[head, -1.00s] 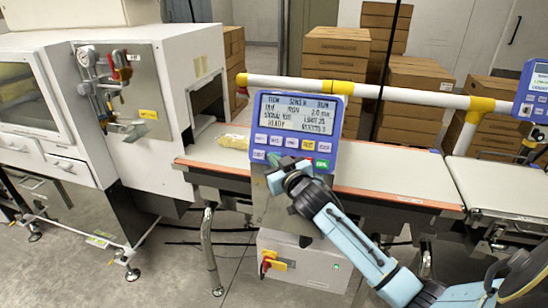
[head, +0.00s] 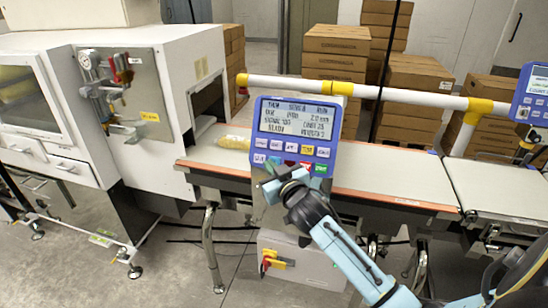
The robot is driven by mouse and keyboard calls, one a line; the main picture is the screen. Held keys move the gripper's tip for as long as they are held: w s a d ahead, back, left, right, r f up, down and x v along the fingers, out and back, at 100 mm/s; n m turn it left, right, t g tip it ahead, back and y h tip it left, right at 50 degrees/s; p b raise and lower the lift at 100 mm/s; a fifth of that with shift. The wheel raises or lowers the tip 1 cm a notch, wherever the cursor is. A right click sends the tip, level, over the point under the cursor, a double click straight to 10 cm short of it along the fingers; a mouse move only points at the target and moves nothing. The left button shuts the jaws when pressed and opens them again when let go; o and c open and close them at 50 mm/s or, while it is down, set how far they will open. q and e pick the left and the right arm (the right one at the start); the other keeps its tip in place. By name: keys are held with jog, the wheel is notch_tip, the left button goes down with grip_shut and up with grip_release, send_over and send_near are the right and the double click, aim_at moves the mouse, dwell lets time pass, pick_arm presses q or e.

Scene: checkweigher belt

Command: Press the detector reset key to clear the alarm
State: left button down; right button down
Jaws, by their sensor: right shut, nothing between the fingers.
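The blue detector panel (head: 295,131) stands in front of the belt, with a lit grey text screen (head: 294,118) and rows of small keys below it. A red key (head: 291,163) and a green key (head: 321,168) show in its bottom row; which key is the reset is too small to read. My right gripper (head: 272,183) is shut and empty, at the lower edge of the panel, just below the bottom row of keys. Whether it touches the panel cannot be told. My left gripper is not in view.
A yellow packet (head: 234,142) lies on the belt (head: 385,182) behind the panel. A white rail with yellow joints (head: 480,105) runs above the belt. A white machine housing (head: 190,70) stands at left, and a second blue panel (head: 533,95) at far right. Cartons (head: 335,50) are stacked behind.

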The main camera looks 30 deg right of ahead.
jog(key=shift+s+a+r+p, duration=0.55)
jog(key=shift+s+a, duration=0.1)
jog(key=shift+a, duration=0.15)
jog(key=s+a+r+p, duration=0.2)
jog(key=s+a+p, duration=0.1)
jog(key=a, duration=0.1)
jog(key=shift+s+r+p, duration=0.25)
jog(key=shift+r+p, duration=0.1)
jog(key=shift+p, duration=0.05)
dwell(0.4)
